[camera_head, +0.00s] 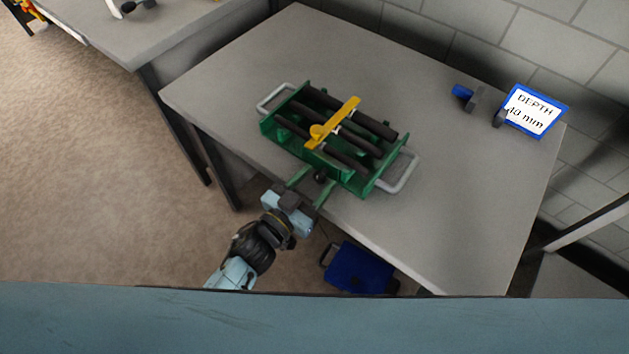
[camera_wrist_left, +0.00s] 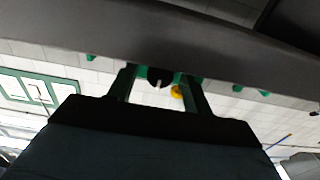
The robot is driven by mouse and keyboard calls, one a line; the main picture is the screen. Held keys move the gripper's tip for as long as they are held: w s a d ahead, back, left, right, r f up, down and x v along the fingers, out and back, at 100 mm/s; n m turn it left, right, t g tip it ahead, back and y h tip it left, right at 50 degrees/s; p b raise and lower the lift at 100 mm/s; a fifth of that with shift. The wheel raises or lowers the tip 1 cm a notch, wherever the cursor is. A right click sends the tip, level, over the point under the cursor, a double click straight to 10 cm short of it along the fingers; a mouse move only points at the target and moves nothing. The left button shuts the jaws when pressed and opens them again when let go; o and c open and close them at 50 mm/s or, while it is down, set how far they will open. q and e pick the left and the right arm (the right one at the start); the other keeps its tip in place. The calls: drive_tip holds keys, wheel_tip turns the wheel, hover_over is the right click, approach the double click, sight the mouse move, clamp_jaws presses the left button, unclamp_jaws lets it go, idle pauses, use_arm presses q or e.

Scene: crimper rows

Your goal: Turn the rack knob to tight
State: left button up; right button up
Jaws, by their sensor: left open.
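The green rack (camera_head: 350,187) stands on the grey table and holds several dark rods under a yellow bar (camera_head: 334,122). A small black rack knob (camera_head: 321,176) is on the rack's near side. My left gripper (camera_head: 316,181) is open, with its two green fingers pointing at the rack and the knob between or just beyond their tips. In the left wrist view the knob (camera_wrist_left: 160,76) shows a pale mark and appears between the finger ends (camera_wrist_left: 158,80). Contact between fingers and knob cannot be told. My right gripper is not in view.
The grey table (camera_head: 465,200) has free room right of the rack. A blue-framed sign (camera_head: 534,111) reading "DEPTH 10 mm" and a small blue and dark object (camera_head: 467,95) are at the back right. A blue case (camera_head: 358,269) is below the front edge. Metal handles (camera_head: 401,174) stick out from the rack's ends.

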use_arm(q)
drive_tip(key=c, duration=1)
drive_tip(key=shift+o, duration=0.2)
drive_tip(key=m, duration=0.3)
drive_tip(key=shift+m, duration=1.3)
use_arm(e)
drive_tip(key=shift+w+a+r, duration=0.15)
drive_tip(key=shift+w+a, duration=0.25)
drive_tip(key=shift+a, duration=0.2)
use_arm(q)
drive_tip(key=o, duration=1)
drive_tip(key=shift+c, duration=0.2)
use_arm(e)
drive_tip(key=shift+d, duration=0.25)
